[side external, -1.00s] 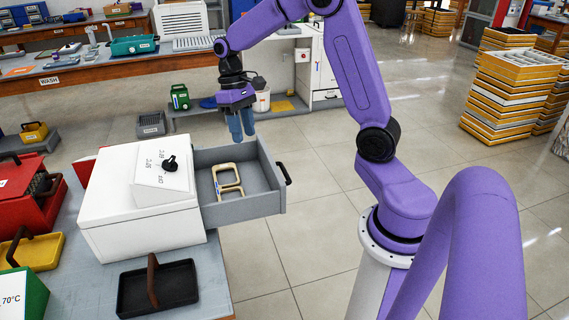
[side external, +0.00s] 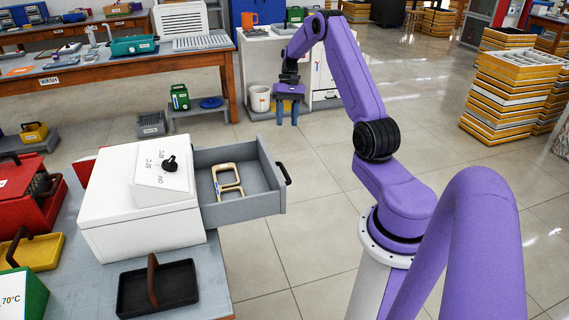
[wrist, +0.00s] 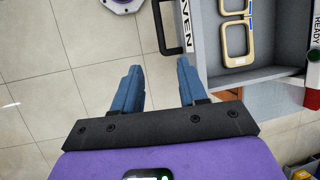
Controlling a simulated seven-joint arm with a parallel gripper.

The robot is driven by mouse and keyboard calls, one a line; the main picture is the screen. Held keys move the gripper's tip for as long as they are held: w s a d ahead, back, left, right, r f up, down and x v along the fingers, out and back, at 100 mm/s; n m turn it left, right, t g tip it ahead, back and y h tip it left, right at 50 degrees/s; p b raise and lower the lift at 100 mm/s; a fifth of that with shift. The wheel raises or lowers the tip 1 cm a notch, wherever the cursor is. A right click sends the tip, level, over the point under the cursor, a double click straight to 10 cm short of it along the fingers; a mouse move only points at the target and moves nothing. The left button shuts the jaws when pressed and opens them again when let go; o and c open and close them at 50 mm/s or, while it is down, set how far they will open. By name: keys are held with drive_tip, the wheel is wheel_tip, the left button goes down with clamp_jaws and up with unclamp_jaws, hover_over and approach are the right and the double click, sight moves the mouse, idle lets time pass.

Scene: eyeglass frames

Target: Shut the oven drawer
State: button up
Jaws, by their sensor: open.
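The white oven (side external: 140,200) stands on the work table with a sloped dial panel on top. Its grey drawer (side external: 262,200) is pulled out to the right, with a dark handle (side external: 283,174) on its front. Light tan eyeglass frames (side external: 228,180) lie inside the drawer. In the wrist view, the drawer front (wrist: 190,30) reads partly "VEN", and the handle (wrist: 167,28) sticks out to its left. My gripper (side external: 287,120) is open and empty, out beyond the drawer front in the side view. Its blue fingers (wrist: 158,78) are spread in the wrist view, near the handle and apart from it.
Red, yellow and green items stand at the left. The floor (side external: 310,230) beyond the drawer front is clear. A wash bench (side external: 120,75) is behind.

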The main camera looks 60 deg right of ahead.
sight(284, 169)
drive_tip(key=x, duration=1.5)
drive_tip(key=shift+a+f, duration=0.15)
clamp_jaws()
